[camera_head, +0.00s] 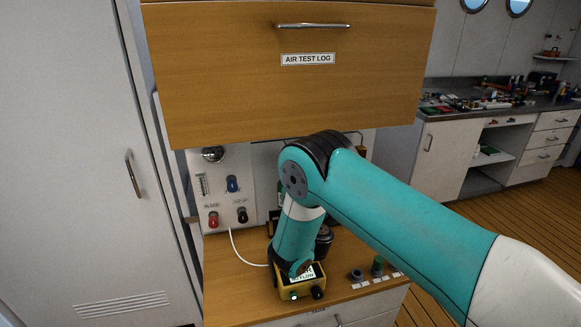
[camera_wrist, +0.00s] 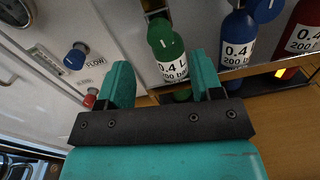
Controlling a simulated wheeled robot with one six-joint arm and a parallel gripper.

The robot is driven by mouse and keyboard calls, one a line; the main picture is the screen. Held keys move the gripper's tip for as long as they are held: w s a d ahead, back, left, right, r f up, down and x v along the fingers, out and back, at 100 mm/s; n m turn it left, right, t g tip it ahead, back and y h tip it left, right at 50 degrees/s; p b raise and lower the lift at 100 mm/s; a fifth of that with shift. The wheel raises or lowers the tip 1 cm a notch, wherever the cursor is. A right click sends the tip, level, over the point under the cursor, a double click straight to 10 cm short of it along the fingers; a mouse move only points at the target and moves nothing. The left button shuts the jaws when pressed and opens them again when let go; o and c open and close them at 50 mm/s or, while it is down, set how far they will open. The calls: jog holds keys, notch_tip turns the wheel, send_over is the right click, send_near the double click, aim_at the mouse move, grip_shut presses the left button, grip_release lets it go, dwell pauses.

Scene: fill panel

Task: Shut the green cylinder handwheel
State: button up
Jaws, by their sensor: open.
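The green cylinder (camera_wrist: 168,42) stands upright against the panel in the wrist view, with a white "0.4 L 200 bar" label. Its dark neck shows at the top edge; its handwheel is not clearly visible there. My gripper (camera_wrist: 160,64) is open and empty, its two teal fingers on either side of the cylinder's lower part in the picture. I cannot tell whether they touch it. In the head view, only a sliver of green shows beside my arm, and the gripper is hidden behind my arm.
A blue cylinder (camera_wrist: 237,38) and a red cylinder (camera_wrist: 301,30) stand to the right. A blue FLOW knob (camera_wrist: 76,56) is on the left. A wooden drawer (camera_head: 290,85) overhangs the panel. A yellow box (camera_head: 297,284) and small fittings (camera_head: 377,266) sit on the bench.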

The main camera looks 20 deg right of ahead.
jog(key=w+p, duration=0.2)
jog(key=w, duration=0.6)
jog(key=shift+d+p, duration=0.15)
jog(key=shift+p, duration=0.25)
jog(key=c, duration=0.9)
